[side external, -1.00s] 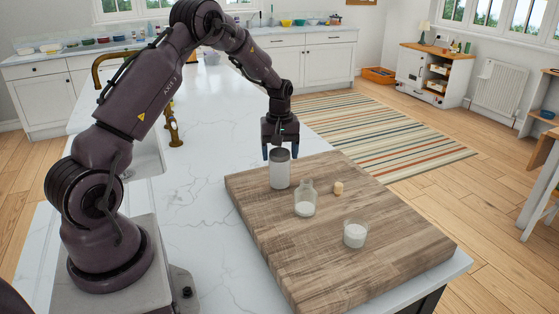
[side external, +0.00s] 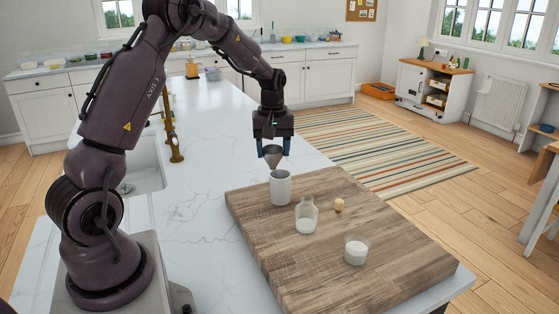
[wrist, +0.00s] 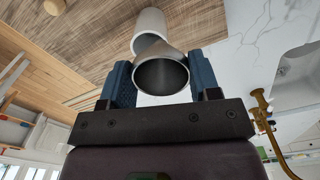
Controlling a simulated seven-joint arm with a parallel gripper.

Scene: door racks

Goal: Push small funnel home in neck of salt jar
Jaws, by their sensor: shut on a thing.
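A small grey metal funnel (side external: 273,158) is held between the blue fingertips of my gripper (side external: 274,150), wide mouth up and spout down. In the wrist view the funnel (wrist: 162,76) shows its open mouth between both fingers. It is above the white cylindrical cup (side external: 281,187); whether the spout tip is clear of the cup's rim I cannot tell. The salt jar (side external: 306,217) is clear glass with a narrow neck and white salt in the bottom. It stands upright on the wooden board, to the right of and nearer the camera than the cup, with nothing in its neck.
The thick wooden board (side external: 390,262) lies on the white marble counter (side external: 205,215). A cork (side external: 339,205) stands right of the jar. An open glass with white contents (side external: 356,251) stands nearer the front. A brass tap (side external: 171,140) is behind my arm.

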